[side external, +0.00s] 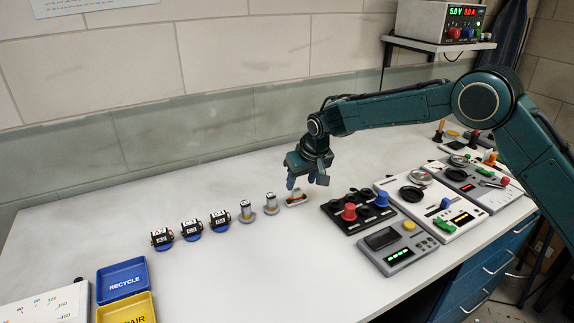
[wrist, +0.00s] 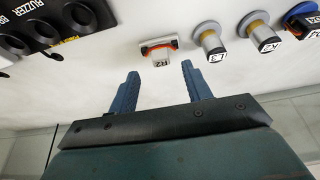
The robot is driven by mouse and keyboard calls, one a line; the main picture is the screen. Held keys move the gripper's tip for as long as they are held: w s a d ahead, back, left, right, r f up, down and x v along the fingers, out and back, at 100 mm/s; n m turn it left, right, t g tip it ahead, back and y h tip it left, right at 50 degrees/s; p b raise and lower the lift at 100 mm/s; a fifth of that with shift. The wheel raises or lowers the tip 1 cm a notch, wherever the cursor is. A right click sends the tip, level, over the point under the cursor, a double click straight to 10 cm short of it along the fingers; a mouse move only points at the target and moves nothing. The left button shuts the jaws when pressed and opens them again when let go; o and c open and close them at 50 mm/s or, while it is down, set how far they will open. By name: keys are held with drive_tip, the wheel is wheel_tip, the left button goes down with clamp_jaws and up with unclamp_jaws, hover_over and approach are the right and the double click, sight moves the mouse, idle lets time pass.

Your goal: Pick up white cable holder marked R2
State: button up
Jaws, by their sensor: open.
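The white cable holder (side external: 296,202), with orange-red inside it, stands on the bench at the right end of a row of small parts. In the wrist view the same holder (wrist: 159,47) shows a small white label that seems to read R2, seen upside down. My gripper (side external: 306,184) is open and empty, just above and behind the holder in the side view. In the wrist view its two blue fingers (wrist: 160,69) point toward the holder, which lies beyond the tips, roughly centred between them. No contact shows.
Two silver-and-tan cylinders (side external: 271,203) (side external: 245,211) stand close to the left of the holder, then several black-and-blue parts (side external: 191,230). A black button panel (side external: 360,208) is close on the right. The bench behind the row is clear.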

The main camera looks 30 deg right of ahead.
sight(297, 190)
drive_tip(key=shift+x, duration=2.55)
clamp_jaws()
drive_tip(key=shift+r, duration=0.2)
wheel_tip(297, 190, up, 20)
drive_tip(key=shift+f, duration=0.15)
